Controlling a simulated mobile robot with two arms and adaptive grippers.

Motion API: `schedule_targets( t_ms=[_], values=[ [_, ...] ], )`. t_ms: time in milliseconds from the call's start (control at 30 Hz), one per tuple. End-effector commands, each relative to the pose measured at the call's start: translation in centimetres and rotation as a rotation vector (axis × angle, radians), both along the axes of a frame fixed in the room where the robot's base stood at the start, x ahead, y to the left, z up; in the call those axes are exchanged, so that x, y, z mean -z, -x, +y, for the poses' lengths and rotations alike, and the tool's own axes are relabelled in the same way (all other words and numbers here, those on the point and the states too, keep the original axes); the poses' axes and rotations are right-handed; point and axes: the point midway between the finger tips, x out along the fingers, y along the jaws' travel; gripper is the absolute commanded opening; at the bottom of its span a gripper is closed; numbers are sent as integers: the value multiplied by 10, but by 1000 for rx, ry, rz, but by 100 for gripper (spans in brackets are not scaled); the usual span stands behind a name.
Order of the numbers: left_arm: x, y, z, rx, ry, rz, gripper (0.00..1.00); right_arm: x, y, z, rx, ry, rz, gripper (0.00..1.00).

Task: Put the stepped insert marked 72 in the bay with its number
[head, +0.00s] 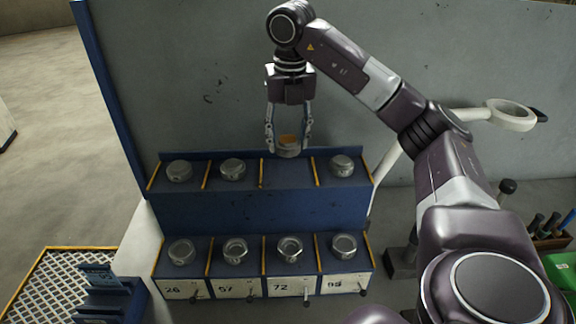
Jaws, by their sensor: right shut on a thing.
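My right gripper (288,142) points down over the back of the third upper bay of the blue rack (220,212). My left gripper is out of view.
Metal inserts sit in the other upper bays (179,171) and lower bays (181,251), parted by yellow dividers. Small handles stick out by the lower plates. A grey wall (200,80) stands behind the rack. A pale ring on a post (510,114) stands at right.

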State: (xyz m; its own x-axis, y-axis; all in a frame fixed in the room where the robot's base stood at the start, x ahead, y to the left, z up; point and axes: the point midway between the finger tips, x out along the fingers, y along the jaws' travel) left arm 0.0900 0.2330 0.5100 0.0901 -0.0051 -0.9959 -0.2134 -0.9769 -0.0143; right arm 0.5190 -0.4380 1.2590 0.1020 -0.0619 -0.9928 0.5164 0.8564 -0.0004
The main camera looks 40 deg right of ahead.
Motion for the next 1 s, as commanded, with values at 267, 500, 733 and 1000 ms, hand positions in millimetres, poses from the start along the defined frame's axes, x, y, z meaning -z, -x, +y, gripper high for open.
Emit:
schedule_targets(
  t_ms=[267,500,733,1000],
  values=[
    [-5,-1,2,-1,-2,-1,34,24,0,0,1,0,-2,0],
    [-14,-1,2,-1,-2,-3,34,54,0,-1,1,0,-1,0],
    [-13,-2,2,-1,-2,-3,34,62,0,0,1,0,-5,0],
    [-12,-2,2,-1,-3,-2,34,65,0,0,1,0,-1,49]
  ],
)
